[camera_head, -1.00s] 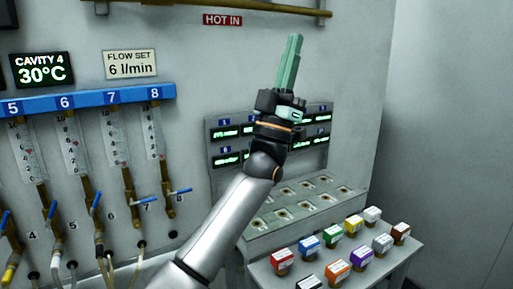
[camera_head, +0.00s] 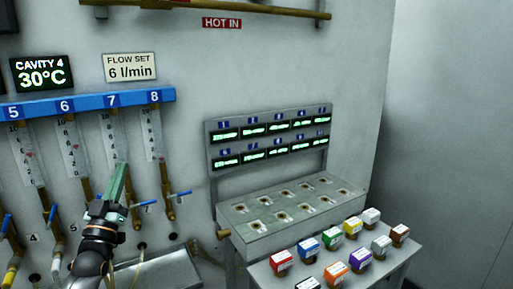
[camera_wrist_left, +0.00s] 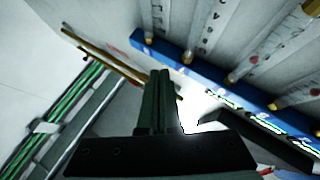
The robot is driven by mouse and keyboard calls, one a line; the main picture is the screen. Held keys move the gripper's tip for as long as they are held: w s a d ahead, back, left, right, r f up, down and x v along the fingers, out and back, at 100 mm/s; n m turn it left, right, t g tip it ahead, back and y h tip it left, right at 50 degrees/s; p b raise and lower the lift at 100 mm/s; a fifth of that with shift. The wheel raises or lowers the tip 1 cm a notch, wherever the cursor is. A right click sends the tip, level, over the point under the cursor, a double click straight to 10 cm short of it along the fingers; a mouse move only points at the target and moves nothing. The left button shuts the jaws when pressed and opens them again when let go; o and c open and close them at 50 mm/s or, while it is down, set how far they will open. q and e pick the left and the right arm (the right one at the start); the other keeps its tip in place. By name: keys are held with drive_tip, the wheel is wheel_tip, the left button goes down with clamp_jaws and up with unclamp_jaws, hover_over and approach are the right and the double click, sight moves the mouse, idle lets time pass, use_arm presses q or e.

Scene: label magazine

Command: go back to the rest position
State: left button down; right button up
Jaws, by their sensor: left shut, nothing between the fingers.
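My right gripper is in neither view.
A label magazine (camera_head: 285,212) with two rows of slots and lit displays stands at centre right. Several coloured blocks (camera_head: 332,237) sit on the shelf (camera_head: 390,270) before it. Flow tubes with blue-handled valves (camera_head: 175,195) line the wall at left. Free room lies at right.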

use_arm(q)
drive_tip(key=w+a+f+m+g+y, duration=0.1)
drive_tip(key=w+a+f+g+y, duration=0.1)
drive_tip(key=f+g, duration=0.35)
drive_tip(key=w+a+f+m+g+y, duration=0.1)
drive_tip(key=w+f+g, duration=0.15)
drive_tip(key=f, duration=0.65)
drive_tip(key=s+d+f+g+h, duration=0.1)
drive_tip(key=s+d+f, duration=0.25)
drive_tip(key=f, duration=0.25)
drive_tip(key=s+d+f+m+g, duration=0.1)
drive_tip(key=s+d+f, duration=0.1)
drive_tip(key=s+f, duration=0.3)
drive_tip(key=s+d+f+g+h, duration=0.1)
drive_tip(key=s+d+f, duration=0.15)
drive_tip(key=f, duration=0.45)
drive_tip(key=s+d+f+g, duration=0.1)
drive_tip(key=s+d+f, duration=0.2)
drive_tip(key=s, duration=0.7)
drive_tip(key=s+d+f+g+h, duration=0.1)
drive_tip(key=s+d+f, duration=0.3)
drive_tip(key=s, duration=0.6)
drive_tip(key=s+d+f+g+h, duration=0.1)
drive_tip(key=s+d+f+g, duration=0.2)
drive_tip(key=s+f, duration=0.4)
drive_tip(key=s, duration=0.3)
drive_tip(key=shift+s+d+n, duration=0.25)
drive_tip(key=shift+d+n, duration=0.1)
drive_tip(key=shift+n, duration=0.05)
drive_tip(key=shift+f, duration=0.1)
